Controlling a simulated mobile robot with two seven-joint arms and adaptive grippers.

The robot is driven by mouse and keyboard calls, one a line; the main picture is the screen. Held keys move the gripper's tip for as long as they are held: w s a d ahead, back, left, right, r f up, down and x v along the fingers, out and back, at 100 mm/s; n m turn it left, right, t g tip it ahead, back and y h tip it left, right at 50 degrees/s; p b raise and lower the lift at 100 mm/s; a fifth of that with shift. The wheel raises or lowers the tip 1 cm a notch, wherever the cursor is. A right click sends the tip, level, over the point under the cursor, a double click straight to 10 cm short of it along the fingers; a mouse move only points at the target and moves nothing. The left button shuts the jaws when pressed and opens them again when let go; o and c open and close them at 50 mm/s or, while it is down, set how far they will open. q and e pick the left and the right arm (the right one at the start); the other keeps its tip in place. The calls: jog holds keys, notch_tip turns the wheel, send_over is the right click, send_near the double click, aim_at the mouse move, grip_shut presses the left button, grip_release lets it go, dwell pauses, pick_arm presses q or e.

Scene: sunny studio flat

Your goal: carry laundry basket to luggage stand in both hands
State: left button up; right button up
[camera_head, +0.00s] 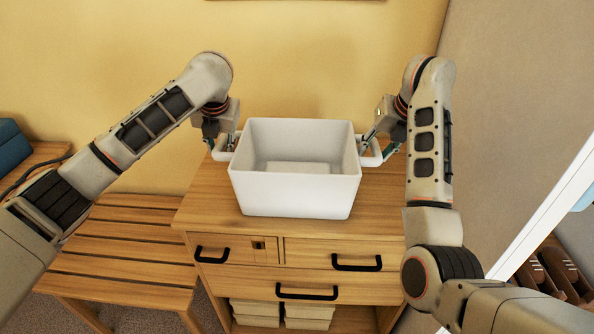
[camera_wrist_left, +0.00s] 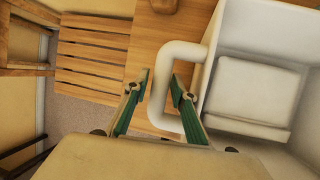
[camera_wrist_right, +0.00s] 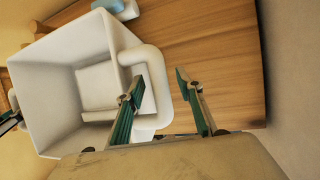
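The white laundry basket (camera_head: 294,195) stands upright and empty on a wooden dresser, with a loop handle on each side. The luggage stand, a low slatted wooden bench (camera_head: 130,245), is left of the dresser; it also shows in the left wrist view (camera_wrist_left: 92,52). My left gripper (camera_head: 224,147) is at the left handle. In the left wrist view its open fingers (camera_wrist_left: 161,80) straddle the handle bar (camera_wrist_left: 160,92). My right gripper (camera_head: 378,146) is at the right handle. In the right wrist view its open fingers (camera_wrist_right: 158,80) straddle that handle's bar (camera_wrist_right: 160,95), with a gap on the right.
The dresser (camera_head: 200,205) has black-handled drawers and pale boxes (camera_head: 280,312) on a low shelf. A wall is close behind it. A blue object (camera_head: 12,145) lies on wooden furniture at far left. A white-edged panel (camera_head: 550,205) stands at right. The bench top looks clear.

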pick_arm(q)
jog(key=shift+c, duration=0.3)
pick_arm(e)
jog(key=shift+c, duration=0.3)
pick_arm(q)
grip_shut()
pick_arm(e)
jog(key=c, duration=0.7)
grip_shut()
pick_arm(q)
jog(key=shift+r, duration=0.15)
pick_arm(e)
jog(key=shift+r, duration=0.2)
